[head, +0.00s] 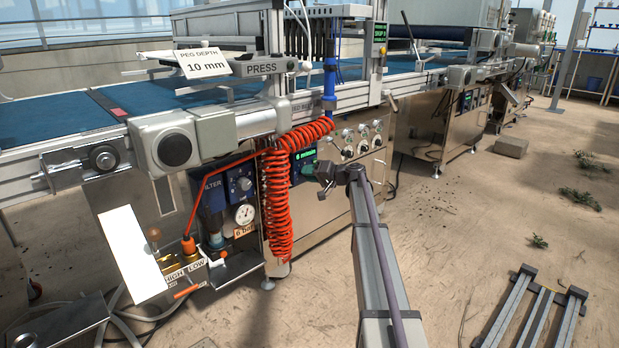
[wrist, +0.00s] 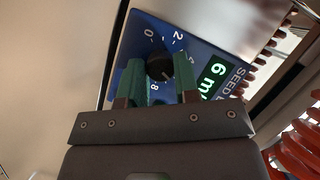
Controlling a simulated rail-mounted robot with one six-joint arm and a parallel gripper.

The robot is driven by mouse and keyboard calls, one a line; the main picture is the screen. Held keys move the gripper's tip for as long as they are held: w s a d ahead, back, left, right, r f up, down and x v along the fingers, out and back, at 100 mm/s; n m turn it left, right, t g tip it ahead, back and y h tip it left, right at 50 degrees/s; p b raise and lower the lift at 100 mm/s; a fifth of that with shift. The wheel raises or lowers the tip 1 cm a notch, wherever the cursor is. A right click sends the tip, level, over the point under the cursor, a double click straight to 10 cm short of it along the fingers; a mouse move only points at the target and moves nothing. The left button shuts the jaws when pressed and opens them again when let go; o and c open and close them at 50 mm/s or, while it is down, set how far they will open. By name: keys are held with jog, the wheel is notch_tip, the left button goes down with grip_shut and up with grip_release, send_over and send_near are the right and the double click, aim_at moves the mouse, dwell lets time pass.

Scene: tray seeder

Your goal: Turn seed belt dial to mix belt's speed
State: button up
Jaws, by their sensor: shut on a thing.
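The seed belt dial is a round black knob (wrist: 160,66) on a blue panel (wrist: 198,48) in the wrist view. White numbers, among them 0, 2 and 8, ring the knob. A green display (wrist: 217,75) reads 6 and part of an "m", beside a partly cut-off "SEED" label. My gripper (wrist: 158,73) has its two green fingers on either side of the knob, closed on it. In the head view my gripper (head: 322,172) is at the blue panel with a green display (head: 304,157); the knob is hidden there. The mix belt's speed cannot be read for certain.
An orange coiled hose (head: 277,195) hangs just left of the panel. Several gauges and knobs (head: 354,140) sit to its right. The blue filter box (head: 238,187) and the HIGH/LOW lever plate (head: 185,275) are lower left. The floor at right holds a metal frame (head: 535,310).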

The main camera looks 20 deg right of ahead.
jog(key=shift+m, duration=0.3)
jog(key=o, duration=0.9)
jog(key=shift+s, duration=0.1)
jog(key=p+v, duration=0.1)
jog(key=v, duration=0.9)
jog(key=shift+s+d+f, duration=0.1)
jog(key=shift+s+d, duration=0.15)
jog(key=shift+d, duration=0.05)
